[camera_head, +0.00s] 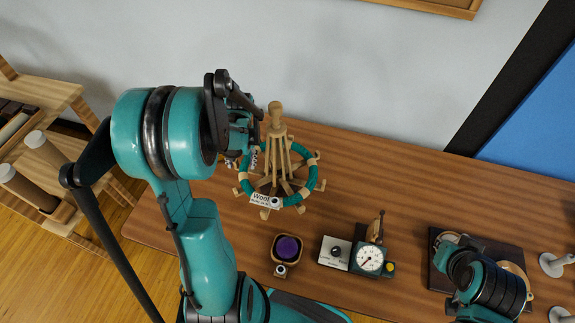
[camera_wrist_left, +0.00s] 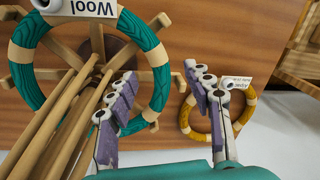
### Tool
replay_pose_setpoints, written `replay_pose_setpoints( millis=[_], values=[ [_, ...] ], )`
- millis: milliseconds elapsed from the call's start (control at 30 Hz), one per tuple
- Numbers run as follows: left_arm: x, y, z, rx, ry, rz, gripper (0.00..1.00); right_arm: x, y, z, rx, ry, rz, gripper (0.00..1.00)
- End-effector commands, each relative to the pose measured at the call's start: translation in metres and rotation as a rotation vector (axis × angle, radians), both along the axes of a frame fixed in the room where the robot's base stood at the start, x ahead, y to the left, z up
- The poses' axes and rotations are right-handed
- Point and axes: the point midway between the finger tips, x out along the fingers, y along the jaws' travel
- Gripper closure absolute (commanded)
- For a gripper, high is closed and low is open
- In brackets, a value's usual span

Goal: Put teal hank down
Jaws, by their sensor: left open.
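The teal hank (camera_head: 243,184) is a ring with pale ties and a white "Wool" tag (camera_head: 265,200). It lies around the wooden swift (camera_head: 276,108), on its spread arms. In the left wrist view the teal hank (camera_wrist_left: 152,62) shows at the left. My left gripper (camera_head: 246,138) is at the back left of the swift. In the wrist view its purple-padded fingers (camera_wrist_left: 160,72) are apart with nothing held; the left finger overlaps the hank's edge in the picture, and I cannot tell if they touch.
A mustard ring with a tag (camera_wrist_left: 248,105) lies beyond my fingers in the wrist view. A small container with purple content (camera_head: 288,248), a dial scale (camera_head: 370,258) and a dark board (camera_head: 437,262) stand on the table. The table's back right is clear (camera_head: 400,180).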

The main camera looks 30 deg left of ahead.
Motion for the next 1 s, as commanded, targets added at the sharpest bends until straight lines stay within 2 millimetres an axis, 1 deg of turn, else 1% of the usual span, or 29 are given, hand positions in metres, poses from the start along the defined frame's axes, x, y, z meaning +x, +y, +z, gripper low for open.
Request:
replay_pose_setpoints(
  millis=[100,367,500,600,733,933,967,1000],
  values=[
    [-0.002,0.006,-0.009,-0.004,0.014,0.015,0.49,0.000,0.000,0.000,0.000,0.000,0.000,1.00],
    [-0.002,0.007,-0.040,-0.004,0.013,0.014,0.49,0.000,0.000,-0.012,0.000,0.000,0.000,1.00],
    [0.001,0.006,-0.063,-0.004,0.013,0.013,0.49,0.000,0.000,-0.021,0.000,0.000,0.000,1.00],
    [0.000,0.007,-0.076,-0.005,0.013,0.014,0.49,0.000,0.000,-0.025,0.000,0.000,0.000,1.00],
    [-0.001,0.008,-0.084,-0.005,0.012,0.014,0.49,0.000,0.000,-0.027,0.000,0.000,0.000,1.00],
    [-0.001,0.007,-0.083,-0.005,0.012,0.013,0.49,0.000,0.000,-0.026,0.000,0.000,0.000,1.00],
    [-0.001,0.007,-0.083,-0.005,0.012,0.013,0.54,0.000,0.000,-0.026,0.000,0.000,0.000,1.00],
    [-0.001,0.007,-0.083,-0.005,0.012,0.013,0.65,0.000,0.000,-0.026,0.000,0.000,0.000,1.00]
  ],
)
